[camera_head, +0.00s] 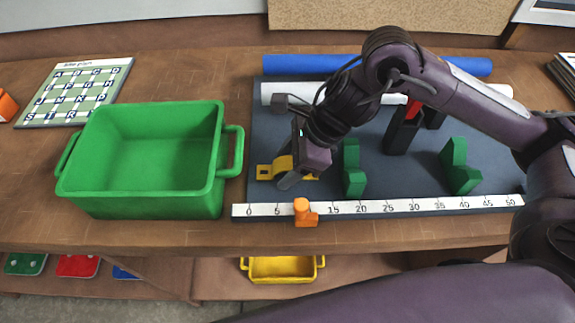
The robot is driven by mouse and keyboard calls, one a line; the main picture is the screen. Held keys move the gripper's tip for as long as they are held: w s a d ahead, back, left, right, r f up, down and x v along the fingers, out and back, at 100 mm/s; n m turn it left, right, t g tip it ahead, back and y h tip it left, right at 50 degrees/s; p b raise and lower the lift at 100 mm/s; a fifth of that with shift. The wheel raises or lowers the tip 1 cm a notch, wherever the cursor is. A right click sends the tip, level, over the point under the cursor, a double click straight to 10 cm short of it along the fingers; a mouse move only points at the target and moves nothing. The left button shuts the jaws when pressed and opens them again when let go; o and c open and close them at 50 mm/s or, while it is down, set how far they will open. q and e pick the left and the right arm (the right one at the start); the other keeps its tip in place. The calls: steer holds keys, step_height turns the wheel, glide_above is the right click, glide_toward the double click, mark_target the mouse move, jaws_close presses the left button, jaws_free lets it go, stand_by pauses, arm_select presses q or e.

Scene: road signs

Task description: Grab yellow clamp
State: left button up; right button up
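The yellow clamp (265,172) lies at the left end of the dark blue board (400,178), just behind the ruler strip. My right gripper (286,180) reaches in from the right, with its grey fingers down at the clamp. The fingers and gripper body cover the middle of the clamp, and a bit of yellow shows on either side. The fingers overlap the clamp in this view, but I cannot tell whether they are closed on it. My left gripper is out of view.
A green bin (140,195) stands left of the board. An orange piece (303,212) sits at the ruler (400,207).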

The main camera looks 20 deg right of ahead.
steer(key=c, duration=1.2)
steer(key=shift+w+r, duration=0.1)
